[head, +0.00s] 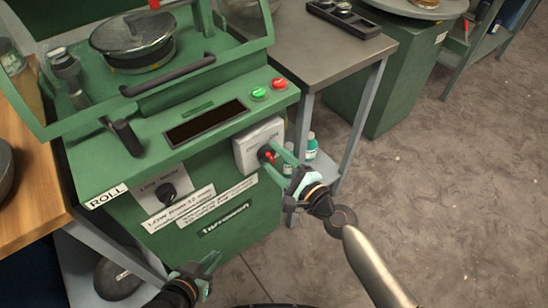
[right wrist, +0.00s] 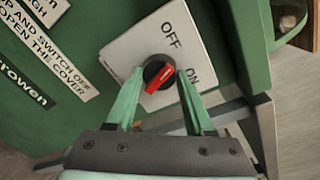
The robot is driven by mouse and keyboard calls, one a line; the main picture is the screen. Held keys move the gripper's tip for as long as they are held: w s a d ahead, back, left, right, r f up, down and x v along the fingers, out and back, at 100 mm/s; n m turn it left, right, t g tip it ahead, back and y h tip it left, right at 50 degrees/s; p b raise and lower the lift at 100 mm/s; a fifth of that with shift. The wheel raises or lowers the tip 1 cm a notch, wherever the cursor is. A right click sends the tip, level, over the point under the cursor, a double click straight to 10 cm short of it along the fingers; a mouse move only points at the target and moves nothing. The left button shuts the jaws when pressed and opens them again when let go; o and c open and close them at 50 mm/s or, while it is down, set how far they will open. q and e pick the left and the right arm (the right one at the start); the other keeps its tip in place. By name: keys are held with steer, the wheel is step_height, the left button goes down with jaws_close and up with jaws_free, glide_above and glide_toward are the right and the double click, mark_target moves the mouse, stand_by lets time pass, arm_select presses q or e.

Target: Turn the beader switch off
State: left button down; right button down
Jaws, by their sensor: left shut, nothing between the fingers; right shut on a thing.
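The beader switch is a black round knob with a red handle (right wrist: 159,78) on a white box (head: 250,148) at the front right of the green machine. In the right wrist view the plate (right wrist: 128,52) reads OFF above the knob and ON to its right. The red handle lies diagonally, lower left to upper right; which label it points at is unclear. My right gripper (right wrist: 160,76) is shut on the knob, one finger on each side; it also shows in the head view (head: 274,156). My left gripper (head: 214,262) is shut and empty, low in front of the machine.
A black knob (head: 167,192) sits left of the white box. Green (head: 259,94) and red (head: 279,84) buttons are above it. A grey table (head: 335,60) stands to the right, with bottles (head: 311,146) below. A wooden table (head: 30,195) is at left. The right floor is clear.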

steer(key=n, duration=0.4)
steer(key=shift+n, duration=0.4)
stand_by(0.4)
steer(key=c, duration=0.6)
jaws_free()
steer(key=o, duration=0.3)
